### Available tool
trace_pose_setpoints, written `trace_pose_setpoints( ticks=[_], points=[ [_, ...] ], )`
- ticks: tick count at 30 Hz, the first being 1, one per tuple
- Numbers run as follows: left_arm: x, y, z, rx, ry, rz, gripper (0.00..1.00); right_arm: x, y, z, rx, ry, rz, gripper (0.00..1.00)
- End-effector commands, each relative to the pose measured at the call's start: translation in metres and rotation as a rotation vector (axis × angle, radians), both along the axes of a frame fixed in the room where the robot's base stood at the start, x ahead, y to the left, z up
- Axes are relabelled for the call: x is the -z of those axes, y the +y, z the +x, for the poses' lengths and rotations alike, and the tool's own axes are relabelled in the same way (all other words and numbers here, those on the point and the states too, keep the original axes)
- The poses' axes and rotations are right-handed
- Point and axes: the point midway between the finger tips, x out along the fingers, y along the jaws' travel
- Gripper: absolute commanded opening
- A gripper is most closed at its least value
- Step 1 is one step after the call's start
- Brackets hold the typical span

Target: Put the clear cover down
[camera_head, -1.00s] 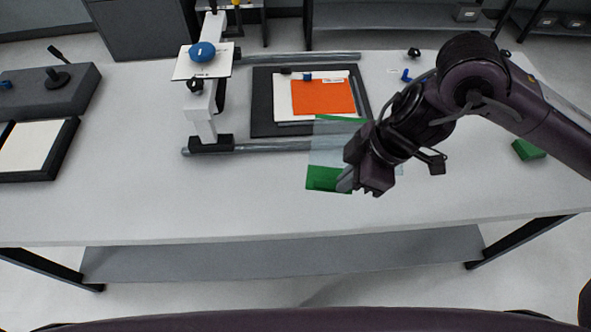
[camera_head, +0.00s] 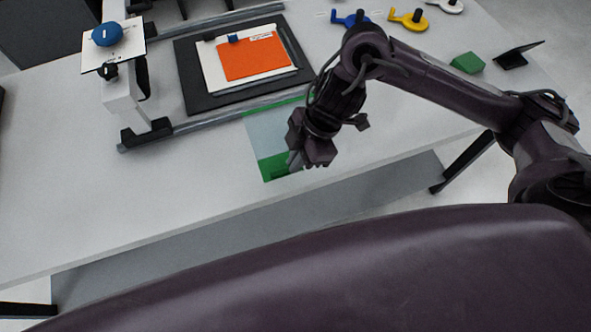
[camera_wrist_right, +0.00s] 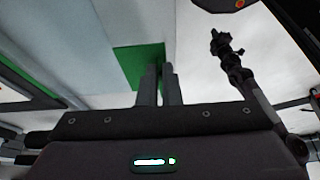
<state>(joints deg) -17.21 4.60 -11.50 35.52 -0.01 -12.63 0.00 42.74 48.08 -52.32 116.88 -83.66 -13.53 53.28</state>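The clear cover (camera_head: 266,132) is a see-through bluish sheet with a green band (camera_head: 272,167) at its near end and a thin green strip at its far edge. My right gripper (camera_head: 294,160) is at the right side of the near green band. In the right wrist view the two fingers (camera_wrist_right: 161,84) are close together at the edge of the green band (camera_wrist_right: 138,66), and look shut on the cover. The cover shows over the table's front part, near the lower rail. Whether it touches the table is hard to tell. My left gripper is out of view.
A black board (camera_head: 190,84) holds a white sheet with an orange panel (camera_head: 255,59). A white press arm with a blue knob (camera_head: 107,34) stands left on rails. A green block (camera_head: 467,63) and blue and yellow tools (camera_head: 408,20) lie right. The table front-left is clear.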

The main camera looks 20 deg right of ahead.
Motion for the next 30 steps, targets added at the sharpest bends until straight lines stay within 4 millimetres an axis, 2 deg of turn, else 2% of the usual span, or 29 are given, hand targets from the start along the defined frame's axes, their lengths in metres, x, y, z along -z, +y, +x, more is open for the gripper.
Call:
trace_pose_setpoints(
  ticks=[1, 5, 12, 24, 27, 30],
  points=[
    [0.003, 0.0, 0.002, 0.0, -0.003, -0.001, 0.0, 0.007, 0.001, -0.001, 0.0, 0.002, 0.003, 0.0],
    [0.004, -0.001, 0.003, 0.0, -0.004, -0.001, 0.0, 0.015, 0.001, 0.0, 0.0, 0.0, 0.002, 0.0],
    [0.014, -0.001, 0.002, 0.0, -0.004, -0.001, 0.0, 0.047, 0.001, 0.0, 0.001, 0.002, 0.003, 0.0],
    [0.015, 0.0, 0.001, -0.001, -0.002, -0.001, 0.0, 0.052, 0.0, 0.0, 0.0, -0.001, 0.0, 0.0],
    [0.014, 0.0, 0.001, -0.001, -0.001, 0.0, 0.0, 0.052, 0.0, 0.0, 0.0, -0.001, 0.0, 0.16],
    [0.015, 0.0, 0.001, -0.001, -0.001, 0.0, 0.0, 0.052, 0.0, 0.0, 0.0, -0.001, 0.0, 0.26]
  ],
)
